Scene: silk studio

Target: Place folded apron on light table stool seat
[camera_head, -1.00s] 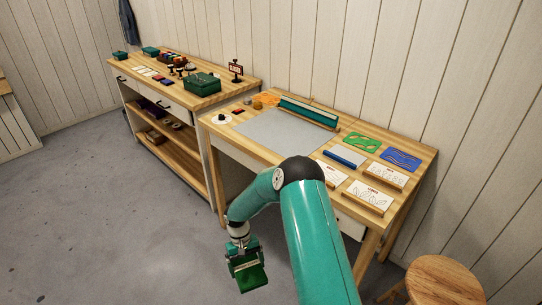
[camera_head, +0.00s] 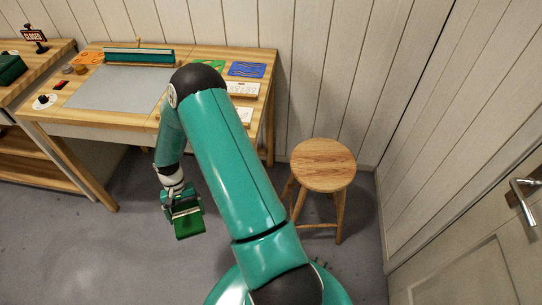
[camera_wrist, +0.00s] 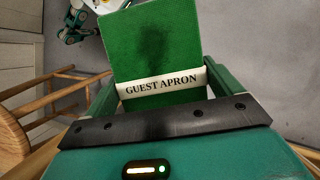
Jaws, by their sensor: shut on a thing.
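The folded apron (camera_head: 188,225) is a flat green piece. In the wrist view the apron (camera_wrist: 152,45) shows a white band reading "GUEST APRON". My gripper (camera_head: 182,205) is shut on it and holds it in the air over the floor, left of the stool. My gripper (camera_wrist: 160,95) also shows in the wrist view, its green fingers on both sides of the apron. The round wooden stool seat (camera_head: 323,164) is bare, and the stool stands upright right of my arm. In the wrist view, wooden legs and rungs (camera_wrist: 32,104) show at the left.
A second bench (camera_head: 35,68) is at the far left. A door with a handle (camera_head: 522,190) is at the right. Open floor (camera_head: 110,250) lies left of my arm.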

